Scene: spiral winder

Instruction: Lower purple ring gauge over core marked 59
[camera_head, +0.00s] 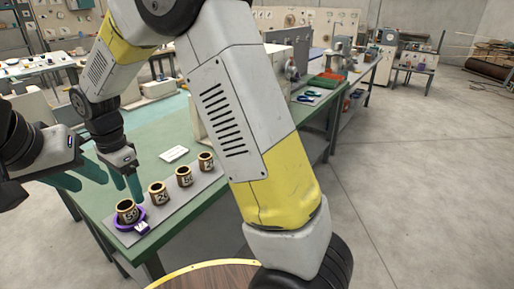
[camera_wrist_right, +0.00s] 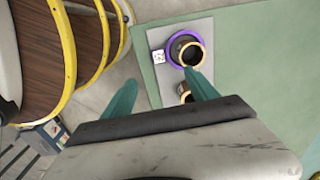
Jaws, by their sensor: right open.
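A purple ring gauge (camera_head: 120,226) with a small white tag lies around the foot of the nearest dark core with a brass rim (camera_head: 127,212), whose label looks like 59. In the right wrist view, the ring (camera_wrist_right: 171,58) encircles the core (camera_wrist_right: 188,53), low on the grey strip. My right gripper (camera_head: 130,192) is just above and behind this core. Its teal fingers are spread and empty in the right wrist view (camera_wrist_right: 161,80), with one fingertip close beside the core in the picture. My left gripper (camera_head: 80,178) hangs at the left edge, its fingers apart and empty.
Other labelled cores (camera_head: 159,193) stand in a row on the grey strip (camera_head: 178,205), going back right. A white card (camera_head: 174,154) lies on the green table behind them. A round wooden top with a yellow rim (camera_head: 205,275) is in front. My right arm covers the centre.

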